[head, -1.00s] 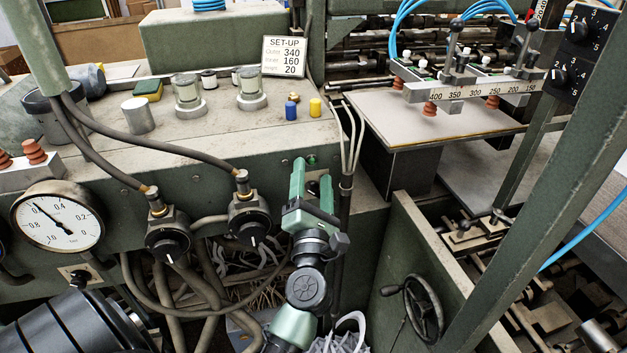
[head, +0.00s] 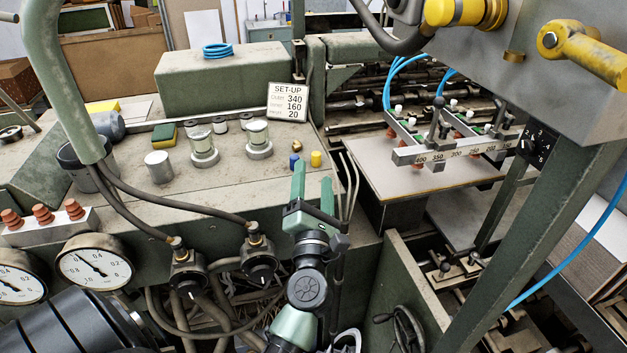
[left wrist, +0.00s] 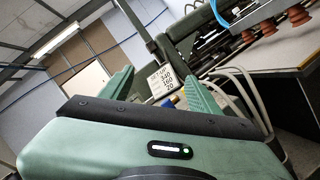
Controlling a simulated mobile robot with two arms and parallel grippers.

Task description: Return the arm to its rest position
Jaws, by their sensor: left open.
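My left gripper (head: 312,183) is in the middle of the head view, in front of the feeder's control panel. Its two green fingers point up and stand apart, with nothing between them. In the left wrist view the same gripper (left wrist: 158,84) is open and empty, with the set-up sign (left wrist: 162,80) showing in the gap behind it. In the head view this sign (head: 287,102) stands on the panel top, beyond the gripper. My right gripper is not in view.
The panel front carries hose valves (head: 261,268) and a gauge (head: 95,262) left of my arm. Blue and yellow caps (head: 316,159) sit close behind the fingers. A slanted green post (head: 520,240) and a handwheel (head: 405,330) are to the right. A grey box with yellow knobs hangs upper right.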

